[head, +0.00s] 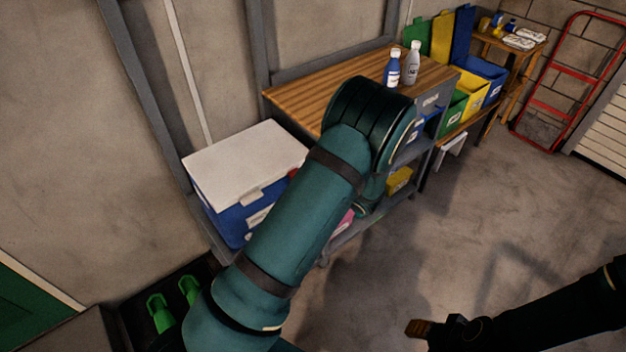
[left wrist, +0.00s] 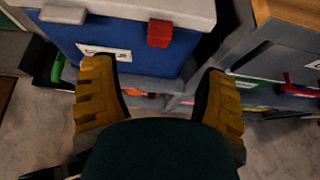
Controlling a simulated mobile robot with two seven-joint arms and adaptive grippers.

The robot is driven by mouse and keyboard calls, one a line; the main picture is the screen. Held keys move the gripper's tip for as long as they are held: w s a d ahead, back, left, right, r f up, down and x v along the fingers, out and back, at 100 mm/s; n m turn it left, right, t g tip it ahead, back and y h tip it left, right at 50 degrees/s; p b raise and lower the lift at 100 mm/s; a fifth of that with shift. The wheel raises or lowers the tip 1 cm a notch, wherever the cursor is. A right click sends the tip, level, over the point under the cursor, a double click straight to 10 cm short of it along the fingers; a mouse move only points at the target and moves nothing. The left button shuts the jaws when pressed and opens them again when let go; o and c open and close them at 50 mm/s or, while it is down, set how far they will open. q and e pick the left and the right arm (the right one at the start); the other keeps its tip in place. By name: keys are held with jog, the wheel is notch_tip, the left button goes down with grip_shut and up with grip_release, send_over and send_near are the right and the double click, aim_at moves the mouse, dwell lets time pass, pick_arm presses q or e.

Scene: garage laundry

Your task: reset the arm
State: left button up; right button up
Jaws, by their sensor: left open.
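My left arm (head: 300,220) reaches in from the lower left in the head view and bends down in front of the workbench. Its gripper is hidden there behind the arm. In the left wrist view my left gripper (left wrist: 157,78) is open, with two yellow padded fingers wide apart and nothing between them. The blue cooler stands just beyond the fingers. My right arm (head: 560,312) enters from the lower right over the bare floor. Only an orange-brown fingertip of my right gripper (head: 419,328) shows, so I cannot tell its opening.
The white-lidded blue cooler (head: 245,165) stands left of the wooden-topped workbench (head: 305,95). Coloured bins and a red hand truck (head: 557,90) are farther right. The concrete floor (head: 510,215) is clear.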

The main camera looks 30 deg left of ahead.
dwell(0.5)
pick_arm(q)
jog(key=s+d+f+n+g+h, duration=0.3)
jog(key=s+f, duration=0.2)
jog(key=s, duration=0.2)
jog(key=s+d+f+n+g+h, duration=0.35)
jog(key=s+f, duration=0.25)
jog(key=s, duration=0.2)
jog(key=s+d+r+n+t+h, duration=0.1)
jog(key=s+d+n+h, duration=0.3)
jog(key=d+n, duration=0.2)
jog(key=s+d+r+n+t+h, duration=0.1)
jog(key=s+d+n+t+h, duration=0.1)
jog(key=s+d+n+h, duration=0.2)
jog(key=shift+s+d+n, duration=0.2)
jog(key=shift+d+n, duration=1.3)
jog(key=shift+n, duration=2.25)
jog(key=shift+t, duration=0.25)
